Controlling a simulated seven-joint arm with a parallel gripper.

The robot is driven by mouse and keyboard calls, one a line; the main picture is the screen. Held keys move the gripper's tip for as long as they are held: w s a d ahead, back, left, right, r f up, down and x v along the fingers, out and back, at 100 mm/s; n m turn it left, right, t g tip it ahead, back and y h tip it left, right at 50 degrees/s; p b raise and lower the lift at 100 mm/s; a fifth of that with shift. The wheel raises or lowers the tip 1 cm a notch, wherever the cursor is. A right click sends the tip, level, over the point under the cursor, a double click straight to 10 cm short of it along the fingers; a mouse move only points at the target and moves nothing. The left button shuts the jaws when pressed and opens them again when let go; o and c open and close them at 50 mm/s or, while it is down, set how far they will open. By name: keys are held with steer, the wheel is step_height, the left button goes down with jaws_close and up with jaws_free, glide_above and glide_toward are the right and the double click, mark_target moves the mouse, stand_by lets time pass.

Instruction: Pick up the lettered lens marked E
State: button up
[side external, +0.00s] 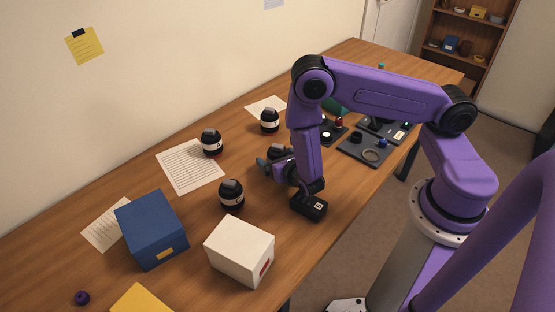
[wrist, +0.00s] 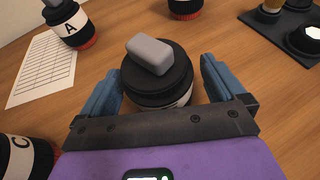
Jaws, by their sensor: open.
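A black lens (wrist: 160,88) with a grey block on its cap stands between the two blue fingers of my gripper (wrist: 159,68) in the wrist view. The fingers are open, one on each side of it, and some gap shows. Its white band is mostly hidden behind my gripper, so I cannot read its letter. In the side view my gripper (side external: 272,161) is low over the table around this lens (side external: 279,151), which is partly hidden. No letter E is readable in either view.
A lens marked A (wrist: 70,27) stands beside a printed sheet (wrist: 42,68). A lens marked C (wrist: 22,157) is at lower left. Another lens (side external: 270,121) is farther back. A blue box (side external: 150,228), a white box (side external: 238,250) and dark trays (side external: 363,151) flank the work area.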

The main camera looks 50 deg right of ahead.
mark_target(279, 151)
steer(key=shift+c, duration=0.4)
steer(key=c, duration=1.4)
steer(key=shift+c, duration=0.2)
steer(key=shift+r, duration=0.1)
steer(key=shift+r, duration=0.5)
step_height(279, 151, up, 2)
steer(key=shift+r, duration=0.2)
steer(key=s+r, duration=0.9)
steer(key=s, duration=0.5)
steer(key=shift+d+r, duration=0.15)
steer(key=shift+r, duration=0.05)
